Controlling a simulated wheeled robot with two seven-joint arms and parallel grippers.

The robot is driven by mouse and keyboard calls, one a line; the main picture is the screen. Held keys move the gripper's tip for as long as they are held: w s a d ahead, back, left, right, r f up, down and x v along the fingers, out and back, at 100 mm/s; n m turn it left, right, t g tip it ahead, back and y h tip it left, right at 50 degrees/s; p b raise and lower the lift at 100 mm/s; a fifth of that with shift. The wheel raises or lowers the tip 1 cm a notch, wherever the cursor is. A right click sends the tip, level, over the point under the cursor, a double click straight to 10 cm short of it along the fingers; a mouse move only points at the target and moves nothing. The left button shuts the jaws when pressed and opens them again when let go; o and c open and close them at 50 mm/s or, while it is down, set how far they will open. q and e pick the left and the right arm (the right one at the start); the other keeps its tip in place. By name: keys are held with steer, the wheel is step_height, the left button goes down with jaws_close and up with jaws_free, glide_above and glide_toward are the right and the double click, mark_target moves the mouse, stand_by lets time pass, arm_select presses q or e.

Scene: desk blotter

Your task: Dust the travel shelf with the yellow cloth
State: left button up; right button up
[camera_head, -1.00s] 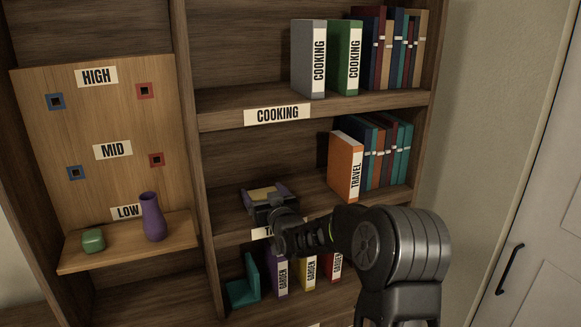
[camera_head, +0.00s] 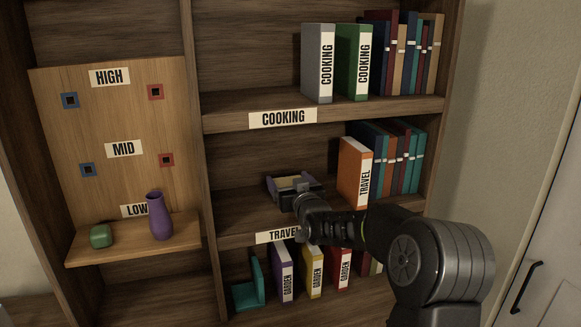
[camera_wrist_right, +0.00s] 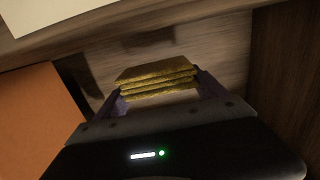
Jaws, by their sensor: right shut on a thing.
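The yellow cloth (camera_wrist_right: 155,80) is a folded, layered pad between the purple fingers of my right gripper in the right wrist view. In the head view my right gripper (camera_head: 292,184) is over the middle shelf, with a strip of yellow between its fingers. It is shut on the cloth. The travel shelf (camera_head: 232,228) is brown wood with a "TRAVEL" label (camera_head: 277,236) on its front edge, partly hidden by my right arm. I cannot tell whether the cloth touches the board. My left gripper is not in view.
An orange travel book (camera_head: 355,172) stands right of the gripper, with several dark books (camera_head: 398,155) beside it. The cooking shelf (camera_head: 225,122) is above. Garden books (camera_head: 312,272) stand below. A side panel (camera_head: 203,170) bounds the left. The shelf left of the gripper is clear.

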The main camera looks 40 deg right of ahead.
steer(key=shift+r+p, duration=0.55)
steer(key=shift+r, duration=1.35)
